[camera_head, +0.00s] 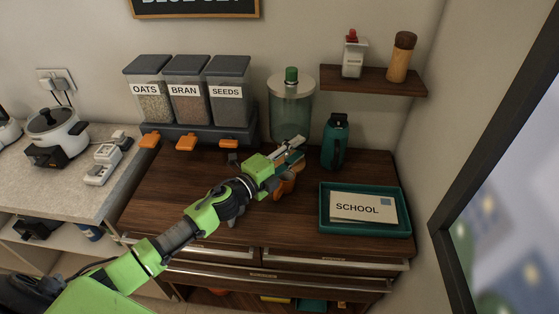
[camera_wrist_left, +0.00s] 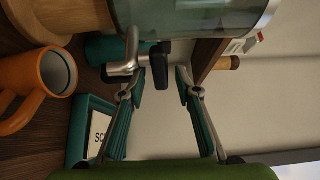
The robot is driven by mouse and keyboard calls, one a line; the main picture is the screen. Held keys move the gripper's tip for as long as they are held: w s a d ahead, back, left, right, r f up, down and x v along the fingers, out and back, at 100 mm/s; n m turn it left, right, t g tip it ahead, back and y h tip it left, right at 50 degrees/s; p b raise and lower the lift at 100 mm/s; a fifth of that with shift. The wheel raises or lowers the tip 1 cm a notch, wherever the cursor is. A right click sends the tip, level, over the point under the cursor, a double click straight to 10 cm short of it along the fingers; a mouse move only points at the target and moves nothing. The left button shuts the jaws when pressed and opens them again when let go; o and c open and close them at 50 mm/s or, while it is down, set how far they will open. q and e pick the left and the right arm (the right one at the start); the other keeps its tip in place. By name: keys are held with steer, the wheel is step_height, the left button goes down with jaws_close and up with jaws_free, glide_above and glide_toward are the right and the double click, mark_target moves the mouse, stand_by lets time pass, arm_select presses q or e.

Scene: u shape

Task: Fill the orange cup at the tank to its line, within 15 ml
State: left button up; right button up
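The tank (camera_head: 291,108) is a clear greenish jar with a green knob, at the back of the dark wood counter. In the left wrist view, the tank (camera_wrist_left: 190,14) shows a metal tap (camera_wrist_left: 130,62) with a black lever (camera_wrist_left: 160,65). The orange cup (camera_head: 286,184) stands on the counter below my left gripper (camera_head: 291,155), which partly hides it. The cup (camera_wrist_left: 22,82) also shows in the left wrist view; I cannot tell its water level or see its line. My left gripper (camera_wrist_left: 157,86) is open, with the lever ahead between its fingertips. My right gripper is out of view.
A teal bottle (camera_head: 335,141) stands right of the tank. A teal tray (camera_head: 366,229) with a SCHOOL envelope lies at front right. Dispensers (camera_head: 186,92) with orange levers stand left. A small shelf (camera_head: 374,82) hangs above right.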

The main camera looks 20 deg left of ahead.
arm_select(q)
steer(key=v, duration=1)
stand_by(4.7)
